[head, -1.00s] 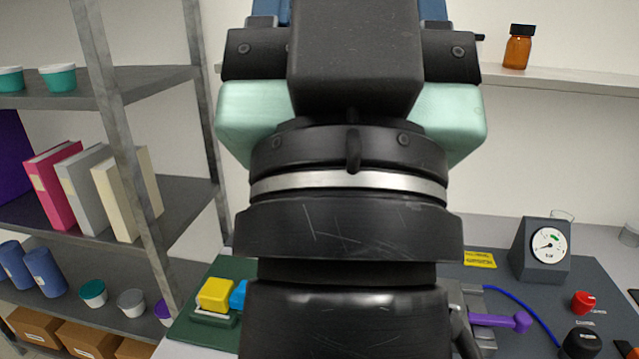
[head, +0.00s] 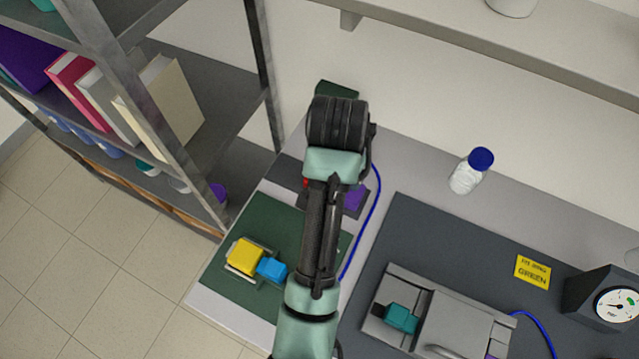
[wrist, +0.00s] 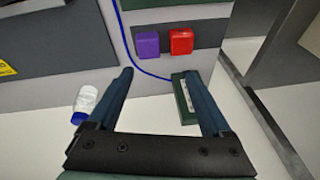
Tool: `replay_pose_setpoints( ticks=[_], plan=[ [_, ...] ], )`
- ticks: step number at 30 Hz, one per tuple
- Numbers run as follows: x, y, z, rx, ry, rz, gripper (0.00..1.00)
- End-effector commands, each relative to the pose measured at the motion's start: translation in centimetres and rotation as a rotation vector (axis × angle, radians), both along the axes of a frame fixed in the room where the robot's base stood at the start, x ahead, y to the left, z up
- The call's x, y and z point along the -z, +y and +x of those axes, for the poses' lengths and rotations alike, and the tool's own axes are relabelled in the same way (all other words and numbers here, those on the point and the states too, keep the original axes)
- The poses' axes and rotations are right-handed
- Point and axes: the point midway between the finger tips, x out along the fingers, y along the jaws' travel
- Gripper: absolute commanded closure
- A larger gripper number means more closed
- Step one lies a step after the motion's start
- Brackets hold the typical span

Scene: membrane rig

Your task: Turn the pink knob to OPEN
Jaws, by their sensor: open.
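I see no pink knob in either view now. In the wrist view my gripper (wrist: 160,88) is open, with nothing between its two dark blue fingers. In the head view its fingers are hidden behind my wrist, which is over the far left part of the bench. A grey rig (head: 465,325) with a teal block (head: 402,318) on it stands on the dark panel (head: 425,235) at the lower right of the head view. A round gauge (head: 617,304) is at the right edge, and a yellow card (head: 533,271) ending in "GREEN" lies left of it.
A white bottle with a blue cap (head: 468,173) stands behind the panel. A dark green box (wrist: 186,100), a purple block (wrist: 147,45) and a red block (wrist: 181,41) are near my gripper. Yellow (head: 244,256) and blue (head: 271,270) blocks are at left. A blue cable (head: 361,235) crosses the bench.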

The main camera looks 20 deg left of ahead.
Motion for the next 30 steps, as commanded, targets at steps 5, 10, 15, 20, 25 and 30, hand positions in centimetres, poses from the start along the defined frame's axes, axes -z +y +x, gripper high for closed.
replay_pose_setpoints(
  ticks=[5, 10, 15, 20, 25, 30],
  plan=[
    [4.3, 1.1, -5.1, 0.044, 0.262, -0.057, 0.17],
    [5.7, 1.1, -6.1, 0.057, 0.309, -0.071, 0.17],
    [7.8, 1.1, -6.0, 0.056, 0.305, -0.070, 0.17],
    [10.7, 1.1, -6.1, 0.055, 0.308, -0.072, 0.17],
    [13.9, 1.1, -6.1, 0.054, 0.308, -0.071, 0.17],
    [16.3, 1.1, -6.1, 0.054, 0.305, -0.071, 0.17]
  ],
)
